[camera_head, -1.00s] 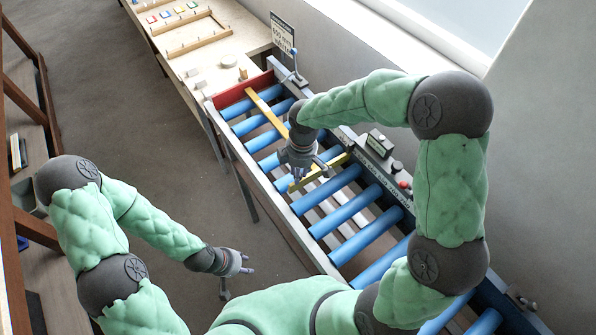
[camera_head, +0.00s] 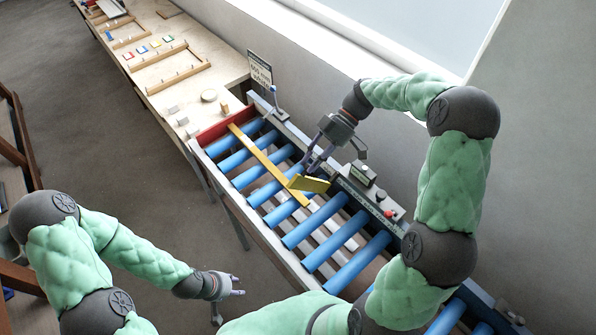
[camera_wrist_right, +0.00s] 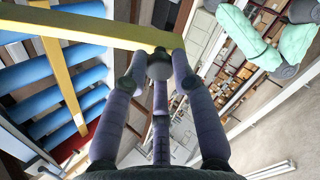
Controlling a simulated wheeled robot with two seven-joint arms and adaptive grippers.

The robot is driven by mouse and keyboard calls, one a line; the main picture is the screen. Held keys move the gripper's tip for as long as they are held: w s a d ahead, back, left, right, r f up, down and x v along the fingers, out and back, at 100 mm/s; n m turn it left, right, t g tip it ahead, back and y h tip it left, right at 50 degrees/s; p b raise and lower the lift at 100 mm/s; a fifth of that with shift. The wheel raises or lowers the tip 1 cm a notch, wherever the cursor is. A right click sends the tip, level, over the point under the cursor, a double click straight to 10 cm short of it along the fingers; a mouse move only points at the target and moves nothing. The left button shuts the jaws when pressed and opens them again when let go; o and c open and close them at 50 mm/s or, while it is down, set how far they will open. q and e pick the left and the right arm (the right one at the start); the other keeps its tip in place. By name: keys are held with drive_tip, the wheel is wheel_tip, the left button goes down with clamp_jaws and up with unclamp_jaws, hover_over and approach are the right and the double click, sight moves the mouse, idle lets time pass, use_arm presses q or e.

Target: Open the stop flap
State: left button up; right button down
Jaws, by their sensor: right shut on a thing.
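The stop flap is a yellow bar (camera_head: 312,184) over the blue rollers of the conveyor, near its right rail. It stands tilted, its broad face showing. My right gripper (camera_head: 311,166) is shut on its end. In the right wrist view the flap (camera_wrist_right: 90,28) crosses the top, and the right gripper's fingers (camera_wrist_right: 158,62) close around a round grey knob at its end. A long flat yellow strip (camera_head: 262,157) runs along the rollers to the flap; their joint is not clear. My left gripper (camera_head: 236,285) is open and empty, away from the conveyor.
A control box with a red button (camera_head: 389,213) sits on the right rail, close to my right arm. A sign (camera_head: 260,70) stands at the conveyor's far end. Beyond is a wooden table (camera_head: 215,72) with small blocks and frames. Floor left of the conveyor is clear.

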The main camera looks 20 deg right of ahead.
use_arm(q)
drive_tip(key=shift+w+r+p, duration=0.5)
drive_tip(key=shift+r+p, duration=0.15)
drive_tip(key=shift+p, duration=0.1)
use_arm(e)
drive_tip(key=w+d+r+g+y, duration=0.1)
drive_tip(key=w+d+r+y, duration=0.2)
drive_tip(key=d, duration=0.6)
drive_tip(key=shift+w+r+g+y, duration=0.2)
drive_tip(key=shift+g+y, duration=0.2)
drive_tip(key=shift+y, duration=0.6)
drive_tip(key=shift+d, duration=0.1)
drive_tip(key=c, duration=1)
unclamp_jaws()
drive_tip(key=shift+s, duration=0.1)
